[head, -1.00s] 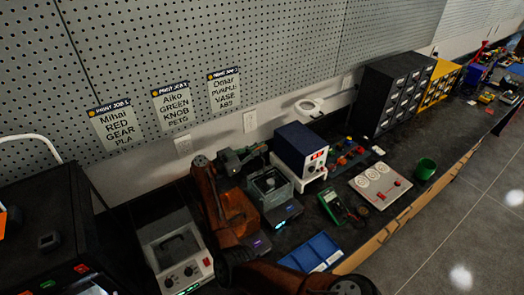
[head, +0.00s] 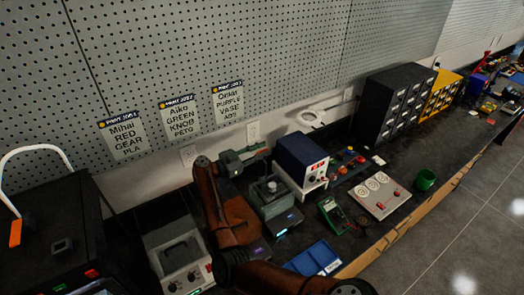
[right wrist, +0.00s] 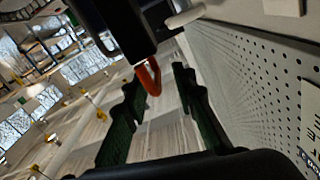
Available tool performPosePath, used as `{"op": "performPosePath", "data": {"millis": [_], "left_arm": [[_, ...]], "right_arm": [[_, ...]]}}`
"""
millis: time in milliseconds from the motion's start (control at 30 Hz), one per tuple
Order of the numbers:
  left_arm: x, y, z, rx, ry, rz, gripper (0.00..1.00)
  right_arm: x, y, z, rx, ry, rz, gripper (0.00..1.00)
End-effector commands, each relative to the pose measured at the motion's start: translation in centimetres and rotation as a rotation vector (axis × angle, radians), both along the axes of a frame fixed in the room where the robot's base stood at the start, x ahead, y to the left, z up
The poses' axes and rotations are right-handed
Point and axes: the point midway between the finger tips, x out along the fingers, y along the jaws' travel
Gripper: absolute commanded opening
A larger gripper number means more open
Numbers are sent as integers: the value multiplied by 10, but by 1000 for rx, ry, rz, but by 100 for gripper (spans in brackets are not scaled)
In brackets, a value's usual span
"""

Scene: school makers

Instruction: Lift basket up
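No basket shows clearly. A grey box-like container (head: 270,207) with a small upright piece in its top stands mid-bench. To its left, a white and grey unit with knobs (head: 178,263) has a recessed grey top with a dark handle. I cannot tell which of these holds the basket. My right gripper (head: 258,150), with greenish fingers, is above and behind the grey container, apart from the handled unit. My left gripper is out of view.
A blue power unit (head: 303,158) stands right of the grey container. A blue tray (head: 314,259), a multimeter (head: 334,213) and a green cup (head: 425,180) lie further forward or right. A black machine (head: 55,225) fills the left end. The pegboard wall (head: 250,50) is close behind.

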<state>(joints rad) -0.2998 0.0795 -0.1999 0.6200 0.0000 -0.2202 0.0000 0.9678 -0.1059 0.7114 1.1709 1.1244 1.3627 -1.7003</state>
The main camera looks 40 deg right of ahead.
Motion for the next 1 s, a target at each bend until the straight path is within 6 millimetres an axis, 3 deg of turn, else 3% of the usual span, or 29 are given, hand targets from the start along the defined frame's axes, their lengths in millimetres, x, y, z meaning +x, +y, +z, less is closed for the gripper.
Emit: {"op": "performPosePath", "data": {"millis": [267, 700, 1000], "left_arm": [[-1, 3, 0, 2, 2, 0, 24], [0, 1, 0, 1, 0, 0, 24], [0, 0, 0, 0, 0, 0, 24]], "right_arm": [[2, 10, -2, 4, 2, 3, 24], [12, 93, -1, 2, 3, 3, 24], [14, 119, -1, 1, 1, 0, 24]]}}
